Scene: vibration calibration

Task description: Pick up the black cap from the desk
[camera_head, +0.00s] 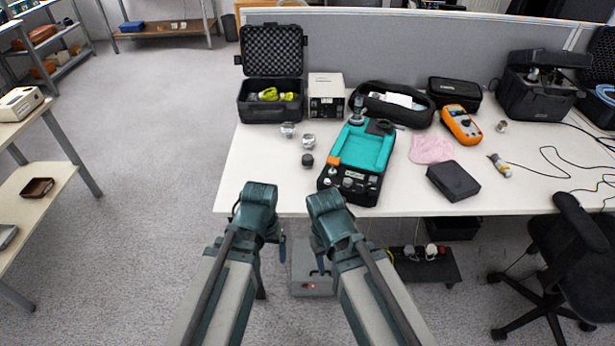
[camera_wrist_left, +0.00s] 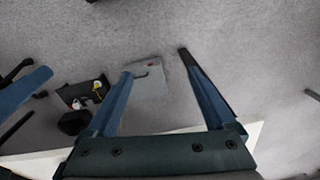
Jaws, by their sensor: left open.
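The black cap (camera_head: 307,160) is a small round dark piece on the white desk (camera_head: 255,185), left of the teal-topped device and in front of two small silvery parts. My left gripper (camera_head: 272,262) hangs down in front of the desk's near edge, below and apart from the cap. In the left wrist view the left gripper (camera_wrist_left: 154,64) has its two blue fingers spread, with nothing between them but floor and a grey box beyond. The cap is not in that view. My right gripper (camera_head: 319,266) is mostly hidden behind its arm; its jaws cannot be made out.
The teal-topped device (camera_head: 357,158) stands right of the cap. An open black case (camera_head: 270,100) and a white box (camera_head: 326,96) stand behind. A grey box (camera_head: 308,268) is on the floor below the desk edge. The desk's front-left area is clear.

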